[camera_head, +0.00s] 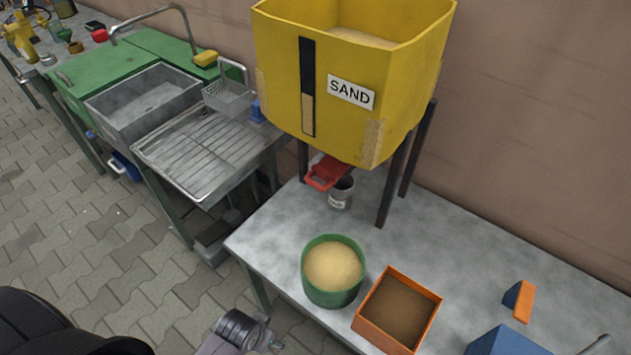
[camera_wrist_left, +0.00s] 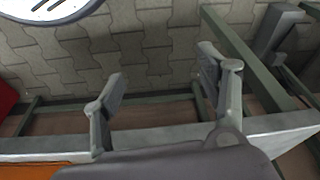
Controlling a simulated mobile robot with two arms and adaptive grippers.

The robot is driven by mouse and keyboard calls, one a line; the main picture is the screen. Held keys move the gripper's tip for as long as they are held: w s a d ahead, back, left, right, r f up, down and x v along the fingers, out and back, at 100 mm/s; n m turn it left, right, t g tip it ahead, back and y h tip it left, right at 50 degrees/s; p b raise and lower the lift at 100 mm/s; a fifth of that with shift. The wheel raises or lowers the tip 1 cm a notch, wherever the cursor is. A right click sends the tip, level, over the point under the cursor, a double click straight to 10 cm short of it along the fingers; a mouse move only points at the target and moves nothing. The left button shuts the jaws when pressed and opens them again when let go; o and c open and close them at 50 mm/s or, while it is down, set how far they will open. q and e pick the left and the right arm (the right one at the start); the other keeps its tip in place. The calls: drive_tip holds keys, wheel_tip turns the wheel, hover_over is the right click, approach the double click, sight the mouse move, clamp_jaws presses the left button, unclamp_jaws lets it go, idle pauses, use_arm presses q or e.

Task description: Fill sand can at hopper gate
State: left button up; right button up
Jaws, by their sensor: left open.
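The yellow sand hopper (camera_head: 348,90) stands on dark legs on the grey table, with sand inside and a "SAND" label. Its red gate (camera_head: 328,172) sticks out below. A small grey can (camera_head: 341,193) stands on the table under the gate. The gate partly covers its dark mouth, so I cannot tell its contents. My left gripper (camera_head: 262,336) is at the bottom of the head view, short of the table's front edge and well away from the can. In the left wrist view its two fingers (camera_wrist_left: 162,90) are apart with nothing between them. My right gripper does not show.
A green tub of sand (camera_head: 333,268) and an orange box of brown material (camera_head: 397,311) stand near the table's front edge (camera_head: 262,265). Blue-and-orange items (camera_head: 519,298) lie right. A sink (camera_head: 146,100) and drainer (camera_head: 205,148) stand left. Table around the can is clear.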

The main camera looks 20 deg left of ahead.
sight(315, 183)
use_arm(q)
wheel_tip(315, 183, up, 14)
drive_tip(key=w+t, duration=0.2)
drive_tip(key=w+a+r+m+t+h, duration=0.25)
drive_tip(key=w+r+t+h, duration=0.35)
drive_tip(key=w+r+t, duration=0.5)
drive_tip(key=shift+n+t, duration=0.35)
drive_tip(key=shift+t, duration=0.35)
drive_tip(key=x, duration=0.6)
drive_tip(key=f+p+x, duration=0.1)
drive_tip(key=x, duration=0.6)
drive_tip(key=a+f+p+x, duration=0.1)
drive_tip(key=x, duration=0.5)
drive_tip(key=shift+w, duration=0.35)
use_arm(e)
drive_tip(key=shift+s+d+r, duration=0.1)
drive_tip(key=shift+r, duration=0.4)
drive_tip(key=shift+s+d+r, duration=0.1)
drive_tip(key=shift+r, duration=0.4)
